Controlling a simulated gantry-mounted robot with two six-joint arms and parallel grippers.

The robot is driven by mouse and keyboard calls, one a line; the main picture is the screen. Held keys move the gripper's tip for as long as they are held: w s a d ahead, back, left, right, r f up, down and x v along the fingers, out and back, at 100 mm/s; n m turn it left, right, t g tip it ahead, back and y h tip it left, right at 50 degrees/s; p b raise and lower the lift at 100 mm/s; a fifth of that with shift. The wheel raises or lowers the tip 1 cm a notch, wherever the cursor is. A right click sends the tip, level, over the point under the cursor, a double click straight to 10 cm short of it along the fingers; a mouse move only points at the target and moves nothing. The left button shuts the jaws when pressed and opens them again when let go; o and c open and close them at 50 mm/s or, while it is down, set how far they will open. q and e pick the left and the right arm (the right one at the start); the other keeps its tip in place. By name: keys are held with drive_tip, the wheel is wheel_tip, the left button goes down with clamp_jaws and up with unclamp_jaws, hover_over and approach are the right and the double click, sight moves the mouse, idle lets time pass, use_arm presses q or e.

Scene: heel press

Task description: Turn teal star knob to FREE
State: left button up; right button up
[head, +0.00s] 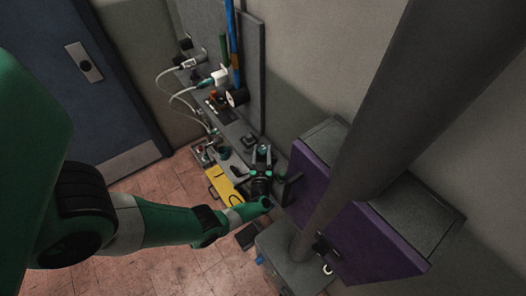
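My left arm reaches in from the left, and its gripper (262,152) is over the workbench by the wall. Its two fingers look spread, with nothing visible between them. A small dark teal shape (219,143) is on the bench to the left of the gripper, apart from it. It may be the star knob, but it is too small to make out its points or any FREE mark. My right gripper is not in view.
A yellow panel (222,184) with a black loop lies beside the gripper. Cables, a black spool (237,97) and small devices crowd the bench behind. A purple panel (350,222) stands to the right. A blue door (85,75) is at left; the tiled floor there is clear.

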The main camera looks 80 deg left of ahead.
use_arm(q)
drive_tip(key=o, duration=0.4)
drive_tip(key=shift+d, duration=0.25)
drive_tip(key=p+v, duration=0.2)
drive_tip(key=v, duration=0.8)
drive_tip(key=shift+s+d, duration=0.25)
drive_tip(key=shift+d, duration=0.25)
